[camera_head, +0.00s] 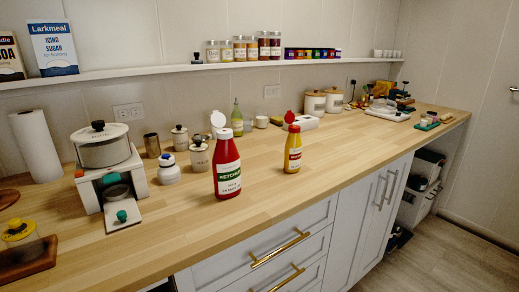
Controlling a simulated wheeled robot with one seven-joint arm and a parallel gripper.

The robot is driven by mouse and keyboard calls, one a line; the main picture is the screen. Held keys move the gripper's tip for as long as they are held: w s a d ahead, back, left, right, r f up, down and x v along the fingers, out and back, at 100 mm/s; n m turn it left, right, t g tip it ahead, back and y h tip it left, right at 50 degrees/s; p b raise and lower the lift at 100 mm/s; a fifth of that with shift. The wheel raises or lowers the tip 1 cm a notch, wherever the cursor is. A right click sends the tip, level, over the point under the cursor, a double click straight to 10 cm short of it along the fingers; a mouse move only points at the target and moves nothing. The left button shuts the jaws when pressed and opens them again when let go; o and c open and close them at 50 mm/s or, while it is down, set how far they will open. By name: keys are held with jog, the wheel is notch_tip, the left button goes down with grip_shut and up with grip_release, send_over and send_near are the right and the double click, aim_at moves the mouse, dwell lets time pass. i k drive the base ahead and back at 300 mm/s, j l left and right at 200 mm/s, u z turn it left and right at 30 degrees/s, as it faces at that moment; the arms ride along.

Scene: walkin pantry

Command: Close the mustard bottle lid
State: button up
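A yellow mustard bottle (293,151) stands upright on the wooden counter (330,165), near the front edge. Its red lid (289,117) is flipped up and open, tilted to the left of the bottle's top. A red ketchup bottle (226,166) stands to its left, with its white lid (217,119) also flipped open. A clear gap of counter lies between the two bottles. My gripper is not in view.
A white appliance (104,160), jars and a paper towel roll (35,146) stand at the left. Canisters (314,103) and a white box stand behind the mustard. A shelf (200,67) runs above.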

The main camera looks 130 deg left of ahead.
aim_at(290, 118)
jog(key=u, duration=4.4)
